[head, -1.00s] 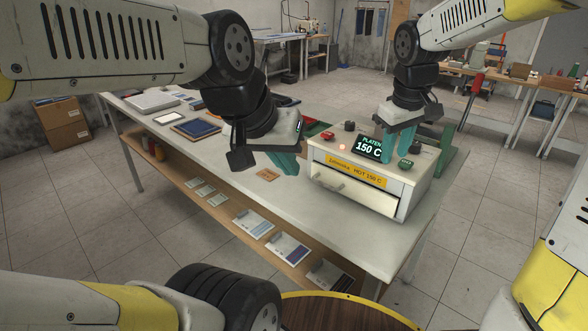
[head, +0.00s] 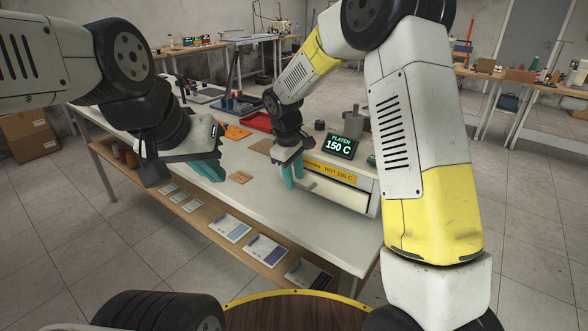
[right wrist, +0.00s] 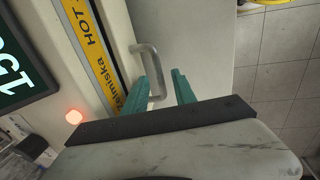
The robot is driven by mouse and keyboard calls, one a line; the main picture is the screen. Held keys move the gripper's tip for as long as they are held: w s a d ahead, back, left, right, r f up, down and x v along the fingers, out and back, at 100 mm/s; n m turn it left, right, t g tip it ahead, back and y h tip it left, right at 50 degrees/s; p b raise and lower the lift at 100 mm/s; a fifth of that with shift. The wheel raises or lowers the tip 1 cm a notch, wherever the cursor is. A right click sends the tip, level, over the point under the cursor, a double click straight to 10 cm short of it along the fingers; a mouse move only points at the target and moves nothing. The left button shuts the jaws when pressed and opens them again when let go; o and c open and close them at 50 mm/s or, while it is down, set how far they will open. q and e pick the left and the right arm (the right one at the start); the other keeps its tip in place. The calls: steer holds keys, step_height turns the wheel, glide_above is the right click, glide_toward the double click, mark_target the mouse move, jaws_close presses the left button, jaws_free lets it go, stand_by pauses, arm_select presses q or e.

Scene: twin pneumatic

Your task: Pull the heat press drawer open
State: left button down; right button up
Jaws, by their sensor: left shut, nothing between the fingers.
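The heat press (head: 362,183) is a pale box on the table with a yellow "HOT 150 C" label and a lit "150 C" platen display (head: 343,146). The drawer front (head: 340,193) is below the label. Its metal bar handle (right wrist: 154,62) shows in the right wrist view, partly overlapped by one finger. My right gripper (head: 293,175) is at the left part of the drawer front, teal fingers apart. The right wrist view shows its fingertips (right wrist: 163,77) close to the handle; contact is unclear. My left gripper (head: 209,170) is shut and empty above the table, left of the press.
The table top (head: 255,205) is clear in front of the press. A red tray (head: 257,121) and a blue tray (head: 235,106) lie behind. A shelf (head: 215,222) below holds several cards. My right arm covers the press's right side in the head view.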

steer(key=shift+f, duration=0.3)
jaws_close()
steer(key=shift+r, duration=0.1)
stand_by(1.2)
